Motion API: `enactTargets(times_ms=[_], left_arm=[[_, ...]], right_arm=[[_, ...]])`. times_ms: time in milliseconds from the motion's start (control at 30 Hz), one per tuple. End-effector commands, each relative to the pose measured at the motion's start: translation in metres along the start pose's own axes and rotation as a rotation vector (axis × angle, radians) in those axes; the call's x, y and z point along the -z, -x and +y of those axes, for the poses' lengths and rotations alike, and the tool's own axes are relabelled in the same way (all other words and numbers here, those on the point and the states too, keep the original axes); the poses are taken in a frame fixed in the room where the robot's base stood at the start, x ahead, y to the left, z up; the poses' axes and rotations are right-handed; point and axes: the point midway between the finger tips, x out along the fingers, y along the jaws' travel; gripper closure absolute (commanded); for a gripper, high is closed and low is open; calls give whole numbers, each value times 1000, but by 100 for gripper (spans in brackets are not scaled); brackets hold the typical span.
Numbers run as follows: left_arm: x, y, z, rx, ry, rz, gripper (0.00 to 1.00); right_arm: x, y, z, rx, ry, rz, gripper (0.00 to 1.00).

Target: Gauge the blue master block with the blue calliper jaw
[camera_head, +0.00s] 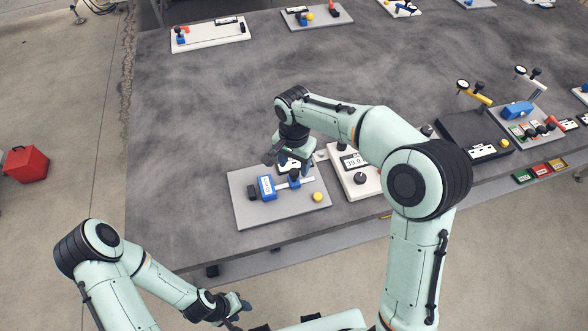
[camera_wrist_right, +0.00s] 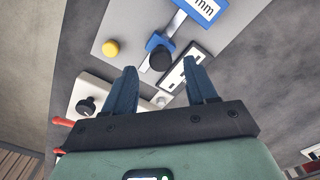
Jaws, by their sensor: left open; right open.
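A blue piece with a white "mm" label (camera_head: 266,188) stands at the left end of a silver bar on a grey plate (camera_head: 245,216); it also shows in the right wrist view (camera_wrist_right: 203,8). I cannot tell whether it is the master block or part of the calliper. A blue jaw with a black knob (camera_wrist_right: 156,43) sits on the bar. My right gripper (camera_wrist_right: 163,78) is open and empty, its fingers pointing towards the jaw and a white labelled strip (camera_wrist_right: 172,78). In the head view my right gripper (camera_head: 283,160) is over the plate's back edge. My left gripper (camera_head: 238,308) is open, off the table's front.
A white unit reading 39.0 (camera_head: 352,161) stands close on the right. Further right are a black stand (camera_head: 470,140) and several fixtures. The table left of the plate is clear.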

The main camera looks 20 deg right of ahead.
Motion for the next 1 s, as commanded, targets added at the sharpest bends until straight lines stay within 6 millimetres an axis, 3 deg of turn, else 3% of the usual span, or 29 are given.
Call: enactTargets(times_ms=[200,567,600,767,1000], left_arm=[[-2,-3,-1,1,0,-2,57],[-2,-3,-1,1,0,-2,57],[-2,-3,-1,1,0,-2,57],[-2,-3,-1,1,0,-2,57],[-2,-3,-2,1,1,-2,57]], right_arm=[[0,-28,0,0,-1,-1,43],[0,-33,0,1,0,0,43],[0,-33,0,1,0,0,46],[0,-33,0,1,0,0,98],[-10,-33,-10,1,5,-1,100]])
